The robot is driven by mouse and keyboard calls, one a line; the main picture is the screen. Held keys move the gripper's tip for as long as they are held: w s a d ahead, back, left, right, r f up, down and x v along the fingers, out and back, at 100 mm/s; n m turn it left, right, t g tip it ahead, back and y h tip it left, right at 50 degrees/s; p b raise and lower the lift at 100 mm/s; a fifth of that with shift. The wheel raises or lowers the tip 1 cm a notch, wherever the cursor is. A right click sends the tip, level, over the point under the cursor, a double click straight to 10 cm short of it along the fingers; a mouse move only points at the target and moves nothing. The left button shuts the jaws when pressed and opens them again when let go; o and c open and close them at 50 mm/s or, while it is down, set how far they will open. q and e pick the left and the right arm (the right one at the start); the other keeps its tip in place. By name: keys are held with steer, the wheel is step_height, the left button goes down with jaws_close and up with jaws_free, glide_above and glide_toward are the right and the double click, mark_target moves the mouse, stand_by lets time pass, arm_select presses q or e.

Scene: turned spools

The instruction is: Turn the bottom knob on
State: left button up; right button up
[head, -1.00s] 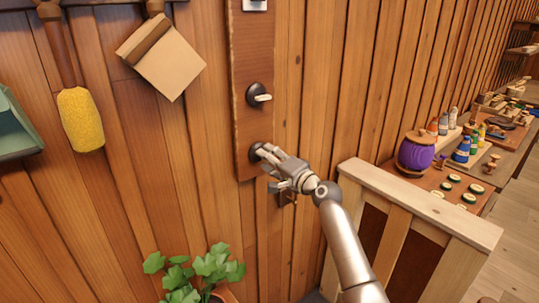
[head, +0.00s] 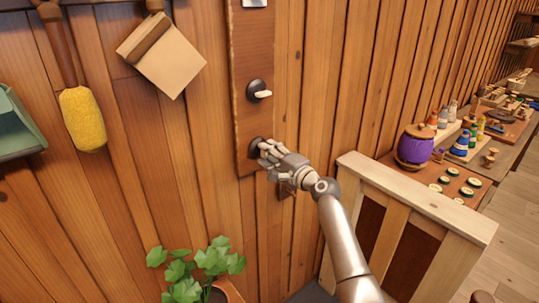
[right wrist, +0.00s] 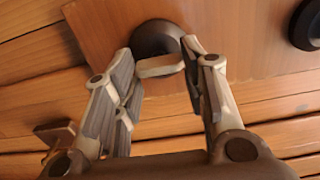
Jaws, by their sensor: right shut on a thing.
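The bottom knob (head: 255,146) has a dark round base and sits near the lower end of a brown wooden board (head: 250,47) on the plank wall. My right gripper (head: 268,156) is at this knob and mostly hides it in the head view. In the right wrist view, the knob's dark base (right wrist: 158,37) and pale lever (right wrist: 160,67) lie between the two fingers. My right gripper is shut on the lever. The lever looks roughly crosswise between the fingers. My left gripper is not in view.
Another dark knob with a pale lever (head: 259,91) sits just above on the same board. A potted plant (head: 205,268) stands below. A wooden partition (head: 420,200) is right of my arm.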

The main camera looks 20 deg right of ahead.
steer(key=o, duration=1)
steer(key=v, duration=1.2)
steer(key=shift+f, duration=0.1)
